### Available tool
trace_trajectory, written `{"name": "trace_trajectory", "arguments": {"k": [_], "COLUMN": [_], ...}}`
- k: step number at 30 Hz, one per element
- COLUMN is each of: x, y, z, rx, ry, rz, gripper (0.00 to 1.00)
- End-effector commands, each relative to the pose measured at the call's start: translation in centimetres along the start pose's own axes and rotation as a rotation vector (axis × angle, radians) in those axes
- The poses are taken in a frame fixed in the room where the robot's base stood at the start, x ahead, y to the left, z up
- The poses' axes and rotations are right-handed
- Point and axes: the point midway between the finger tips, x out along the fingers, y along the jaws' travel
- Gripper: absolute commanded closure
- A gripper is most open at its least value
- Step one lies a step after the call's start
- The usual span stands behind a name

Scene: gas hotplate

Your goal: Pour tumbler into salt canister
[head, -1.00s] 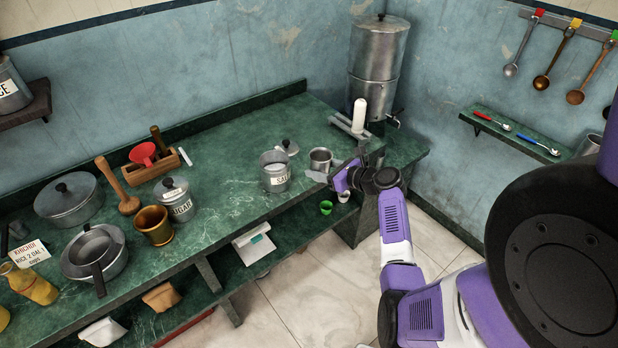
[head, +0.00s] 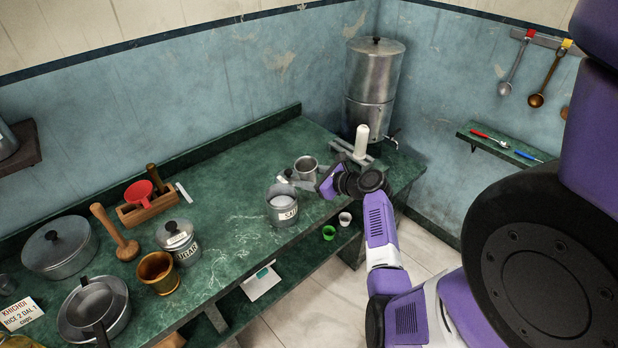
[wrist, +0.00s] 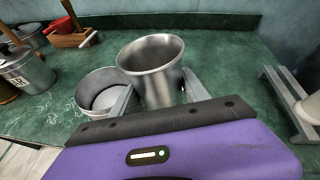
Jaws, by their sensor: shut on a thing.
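The metal tumbler (head: 305,168) is in my gripper (head: 318,182), mouth up, above the green counter. In the wrist view the tumbler (wrist: 152,70) stands between the two fingers of my gripper (wrist: 158,95), which is shut on it. Its inside looks empty from the visible part; its bottom is hidden. The salt canister (head: 282,208) stands upright and open on the counter, labelled SALT. In the head view it is below and left of the tumbler. In the wrist view the canister (wrist: 97,88) is just left of the tumbler, its rim partly behind a finger.
The canister's lid (head: 288,177) lies behind it. A sugar canister (head: 178,242), brass cup (head: 158,272) and wooden pestle (head: 116,234) stand to the left.

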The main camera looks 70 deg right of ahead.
Motion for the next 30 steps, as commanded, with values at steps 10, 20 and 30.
{"name": "trace_trajectory", "arguments": {"k": [10,20,30], "x": [-0.3,-0.6,-1.0], "y": [0.8,1.4,1.8], "z": [1.7,3.0,4.5], "rx": [-0.423,-0.777,-1.092], "ry": [0.147,0.272,0.386], "rz": [-0.152,-0.281,-0.399], "gripper": [0.9,0.9,0.9]}}
